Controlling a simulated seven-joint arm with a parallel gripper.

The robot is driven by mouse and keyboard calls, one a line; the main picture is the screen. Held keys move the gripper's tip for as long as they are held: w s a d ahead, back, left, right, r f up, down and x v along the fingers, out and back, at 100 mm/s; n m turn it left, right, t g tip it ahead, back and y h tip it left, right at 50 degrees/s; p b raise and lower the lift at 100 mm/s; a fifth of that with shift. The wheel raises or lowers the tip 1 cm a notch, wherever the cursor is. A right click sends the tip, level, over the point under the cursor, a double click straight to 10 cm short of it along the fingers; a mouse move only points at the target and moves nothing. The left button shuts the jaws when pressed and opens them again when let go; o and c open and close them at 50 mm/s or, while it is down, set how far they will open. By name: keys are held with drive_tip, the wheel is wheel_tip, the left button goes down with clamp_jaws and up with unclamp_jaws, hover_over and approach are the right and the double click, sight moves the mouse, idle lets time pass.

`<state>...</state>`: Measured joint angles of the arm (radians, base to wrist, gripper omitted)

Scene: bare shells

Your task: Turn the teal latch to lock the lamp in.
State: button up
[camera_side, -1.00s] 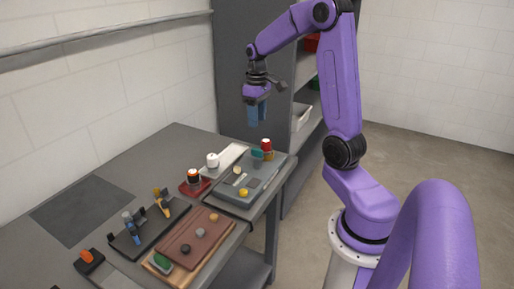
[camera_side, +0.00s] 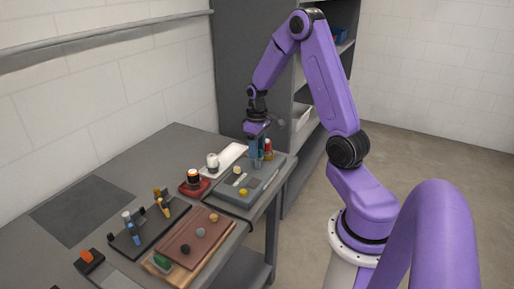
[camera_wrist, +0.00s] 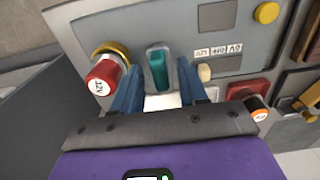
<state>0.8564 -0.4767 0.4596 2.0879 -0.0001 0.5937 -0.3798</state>
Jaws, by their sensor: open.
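The teal latch (camera_wrist: 158,72) sits in a grey surround on the grey panel (camera_wrist: 120,18) and points up and down in the wrist view. In the side view my gripper covers most of it. A red lamp (camera_wrist: 100,76) with a white marked end stands in a brass-coloured ring beside the latch; it also shows in the side view (camera_side: 268,146). My gripper (camera_wrist: 157,75) is open and pointed down over the panel. Its blue fingers lie on either side of the latch in the wrist view, with gaps. I cannot tell how far down they reach around it.
On the panel are a yellow button (camera_wrist: 266,12) and a small label plate (camera_wrist: 218,50). An orange-and-black piece on a red base (camera_side: 193,181) and a white knob (camera_side: 212,161) stand close by. A brown board (camera_side: 190,236) and a black tool rack (camera_side: 150,232) lie nearer.

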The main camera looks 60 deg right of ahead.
clamp_jaws()
drive_tip(key=shift+m, duration=0.3)
drive_tip(key=m, duration=0.3)
drive_tip(key=shift+m, duration=0.4)
drive_tip(key=m, duration=0.9)
drive_tip(key=shift+r+m, duration=0.1)
drive_tip(key=shift+m, duration=2.1)
